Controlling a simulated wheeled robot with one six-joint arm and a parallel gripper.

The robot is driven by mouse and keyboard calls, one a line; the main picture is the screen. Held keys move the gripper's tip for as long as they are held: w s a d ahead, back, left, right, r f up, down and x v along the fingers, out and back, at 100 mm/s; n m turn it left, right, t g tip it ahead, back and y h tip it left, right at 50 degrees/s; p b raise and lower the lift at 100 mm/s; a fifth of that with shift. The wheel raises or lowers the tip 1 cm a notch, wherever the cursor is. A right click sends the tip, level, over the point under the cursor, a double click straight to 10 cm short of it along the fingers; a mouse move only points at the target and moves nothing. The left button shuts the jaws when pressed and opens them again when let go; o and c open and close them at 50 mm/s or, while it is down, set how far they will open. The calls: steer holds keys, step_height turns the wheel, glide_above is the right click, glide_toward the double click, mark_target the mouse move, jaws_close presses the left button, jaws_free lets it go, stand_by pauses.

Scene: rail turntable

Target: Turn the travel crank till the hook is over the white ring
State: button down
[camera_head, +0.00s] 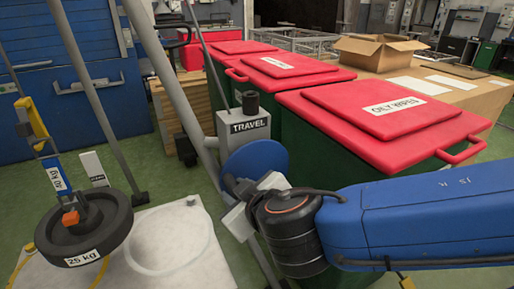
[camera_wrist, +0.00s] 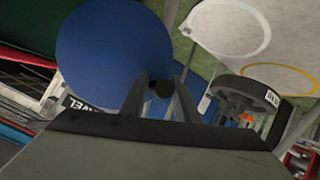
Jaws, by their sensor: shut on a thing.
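The travel crank is a blue disc (camera_head: 256,160) beside the grey box labelled TRAVEL (camera_head: 248,128); the disc also fills the upper left of the wrist view (camera_wrist: 105,50). My gripper (camera_wrist: 162,84) is shut on the crank's dark handle (camera_wrist: 163,90), which shows between its fingers; in the head view my wrist hides most of this. The hook (camera_head: 36,145), under a yellow block, carries a dark 25 kg weight (camera_head: 112,222) on a blue link. The white ring (camera_head: 205,235) lies on a pale plate, right of the weight in the head view. The hook is not over it.
A yellow ring (camera_wrist: 312,84) lies next to the white ring, partly hidden by the weight in the head view. Red-lidded bins (camera_head: 390,110), one labelled OILY WIPES, stand close behind my arm. Grey posts (camera_head: 165,70) rise between the TRAVEL box and the plate.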

steer(key=shift+s+a+f, duration=0.1)
steer(key=shift+a+f, duration=0.05)
steer(key=shift+f, duration=0.4)
steer(key=shift+a+f, duration=0.1)
steer(key=shift+f, duration=0.45)
steer(key=c, duration=1.4)
jaws_free()
steer(key=shift+o, duration=0.2)
